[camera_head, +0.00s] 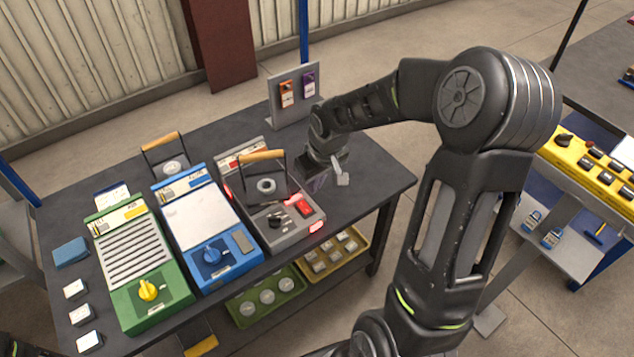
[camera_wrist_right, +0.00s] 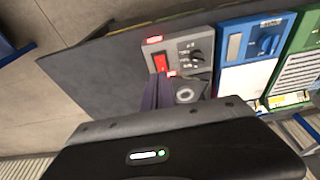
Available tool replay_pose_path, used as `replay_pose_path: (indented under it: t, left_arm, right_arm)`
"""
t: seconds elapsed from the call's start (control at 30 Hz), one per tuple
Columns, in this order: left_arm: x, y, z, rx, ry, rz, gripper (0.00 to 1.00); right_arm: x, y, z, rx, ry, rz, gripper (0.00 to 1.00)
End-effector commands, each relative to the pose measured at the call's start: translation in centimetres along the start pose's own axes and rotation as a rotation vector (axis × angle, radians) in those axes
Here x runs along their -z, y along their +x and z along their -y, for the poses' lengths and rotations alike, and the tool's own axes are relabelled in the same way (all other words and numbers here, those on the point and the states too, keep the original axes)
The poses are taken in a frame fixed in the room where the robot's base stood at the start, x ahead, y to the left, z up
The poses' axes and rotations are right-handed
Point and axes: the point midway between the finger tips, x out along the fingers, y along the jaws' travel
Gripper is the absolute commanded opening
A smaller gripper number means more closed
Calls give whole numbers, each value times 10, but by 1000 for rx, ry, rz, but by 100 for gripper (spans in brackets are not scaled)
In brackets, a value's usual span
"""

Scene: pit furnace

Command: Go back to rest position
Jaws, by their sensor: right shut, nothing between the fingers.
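My right arm reaches in from the lower right in the head view, bends at a high elbow and ends over the right part of the dark table (camera_head: 375,185). My right gripper (camera_head: 340,172) is shut and empty, beside the grey box (camera_head: 305,232) with the red switch. In the right wrist view the gripper's dark body fills the lower middle, and the same grey box (camera_wrist_right: 200,45) shows beyond it. My left gripper is not in view; only a small dark part of me shows at the bottom left corner.
A blue box (camera_head: 225,265) and a green box (camera_head: 155,305) stand left of the grey one. A small stand with tags (camera_head: 292,95) is at the back. A yellow panel (camera_head: 590,165) is at the right. The table's right end is bare.

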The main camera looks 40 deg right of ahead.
Motion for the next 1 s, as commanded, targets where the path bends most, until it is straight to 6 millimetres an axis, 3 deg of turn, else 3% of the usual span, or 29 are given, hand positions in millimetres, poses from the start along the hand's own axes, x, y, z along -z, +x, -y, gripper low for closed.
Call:
replay_pose_path:
  t: [0.2, 0.77, 0.87, 1.0]
  left_arm:
    - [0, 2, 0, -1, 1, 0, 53]
    - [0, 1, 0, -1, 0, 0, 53]
    - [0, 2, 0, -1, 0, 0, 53]
    - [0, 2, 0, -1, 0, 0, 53]
  right_arm:
    - [-4, -14, 0, 1, -2, 0, 0]
    - [-4, -13, 1, 3, -1, 1, 0]
    - [-5, -4, 10, 20, -3, 4, 0]
    - [-14, 29, 46, 87, -6, 16, 0]
